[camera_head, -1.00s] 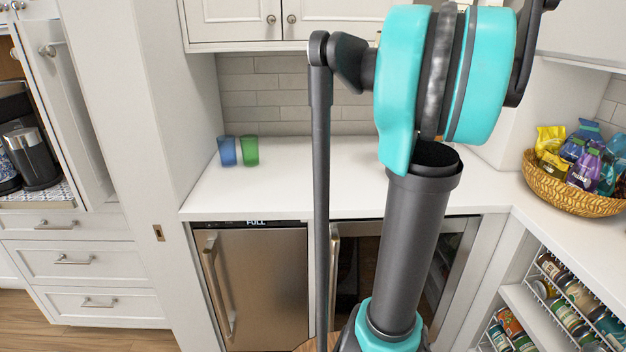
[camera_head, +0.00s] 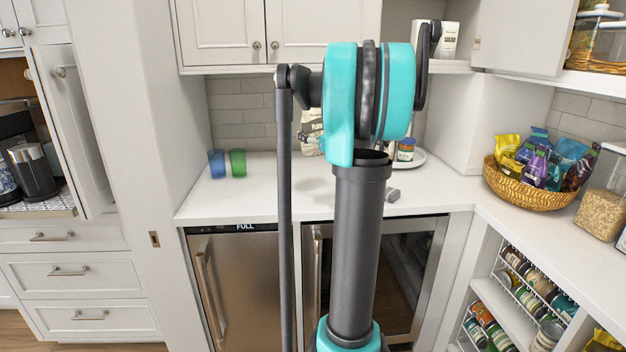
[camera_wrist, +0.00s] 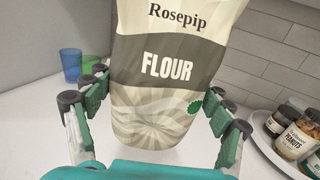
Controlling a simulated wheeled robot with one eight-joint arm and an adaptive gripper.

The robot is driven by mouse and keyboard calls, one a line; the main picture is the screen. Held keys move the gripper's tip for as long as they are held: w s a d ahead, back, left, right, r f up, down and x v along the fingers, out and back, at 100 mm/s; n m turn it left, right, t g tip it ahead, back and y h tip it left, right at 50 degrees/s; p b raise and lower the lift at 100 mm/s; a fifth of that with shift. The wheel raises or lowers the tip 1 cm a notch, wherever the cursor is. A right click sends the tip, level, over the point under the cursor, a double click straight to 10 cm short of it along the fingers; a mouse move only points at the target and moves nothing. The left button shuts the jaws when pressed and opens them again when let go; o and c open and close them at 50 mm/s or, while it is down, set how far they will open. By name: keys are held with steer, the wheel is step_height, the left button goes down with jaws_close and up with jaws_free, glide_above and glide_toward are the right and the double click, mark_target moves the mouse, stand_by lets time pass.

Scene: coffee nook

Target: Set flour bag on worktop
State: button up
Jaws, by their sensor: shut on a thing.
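The flour bag (camera_head: 311,122), pale with a dark band, shows partly behind my arm in the head view. In the wrist view the bag (camera_wrist: 170,62) is upright, with "Rosepip" and "FLOUR" facing me and its top cut off. My gripper (camera_wrist: 157,85) has its fingers on either side of the bag and is shut on it. In the head view my gripper is mostly hidden by my arm. The white worktop (camera_head: 245,197) runs below the bag. A soft shadow lies on it, and the bag seems to be a little above the surface.
A blue cup (camera_head: 216,163) and a green cup (camera_head: 237,162) stand left of the bag. To its right is a round white plate (camera_head: 420,157) with jars (camera_head: 405,150). A small grey object (camera_head: 392,195) lies near the front. A snack basket (camera_head: 530,190) stands further right.

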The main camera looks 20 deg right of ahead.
step_height(320, 180, down, 15)
steer(key=shift+f, duration=0.15)
stand_by(0.5)
steer(key=o, duration=1.8)
steer(key=shift+f, duration=0.1)
steer(key=shift+o, duration=0.2)
